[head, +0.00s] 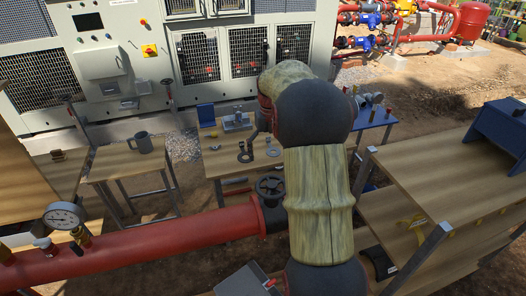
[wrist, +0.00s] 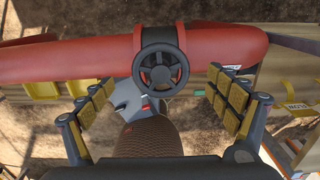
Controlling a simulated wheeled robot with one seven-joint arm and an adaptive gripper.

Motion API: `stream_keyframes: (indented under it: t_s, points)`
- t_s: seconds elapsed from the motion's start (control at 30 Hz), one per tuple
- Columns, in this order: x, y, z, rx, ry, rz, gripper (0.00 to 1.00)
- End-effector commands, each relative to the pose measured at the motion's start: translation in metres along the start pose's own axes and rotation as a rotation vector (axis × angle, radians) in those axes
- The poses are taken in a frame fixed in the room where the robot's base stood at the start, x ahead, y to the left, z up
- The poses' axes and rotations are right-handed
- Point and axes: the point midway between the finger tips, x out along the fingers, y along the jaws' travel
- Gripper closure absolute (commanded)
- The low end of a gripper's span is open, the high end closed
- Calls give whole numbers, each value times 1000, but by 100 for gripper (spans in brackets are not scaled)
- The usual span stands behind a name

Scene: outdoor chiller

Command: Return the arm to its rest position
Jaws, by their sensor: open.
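My arm (head: 318,205), with pale yellow sleeves and dark joints, rises through the middle of the head view and bends at a large dark joint. My gripper (wrist: 160,80) shows in the wrist view with its two padded fingers spread wide, left and right. Nothing is between the pads. Beyond the fingers are the red pipe (wrist: 60,62) and its black handwheel (wrist: 161,67). I cannot tell from this view how far they are from the fingertips.
In the head view the red pipe (head: 150,245) crosses the lower left, with a handwheel (head: 271,188) close beside my arm and a gauge (head: 63,217). A table with a grey mug (head: 142,142) stands left. A wooden shelf (head: 440,175) stands close on the right.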

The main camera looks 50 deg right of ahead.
Motion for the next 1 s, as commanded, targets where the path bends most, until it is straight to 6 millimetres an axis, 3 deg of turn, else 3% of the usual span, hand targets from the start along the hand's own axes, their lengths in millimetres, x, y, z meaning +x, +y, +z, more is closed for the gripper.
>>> stream_keyframes:
  t_s: [0.33,0.47,0.67,1.0]
  points:
    - [0,0,0,-13,0,0,11]
    - [0,0,1,-114,-2,-1,11]
    - [4,0,3,-452,-14,-6,11]
    - [29,5,-26,-1084,12,10,11]
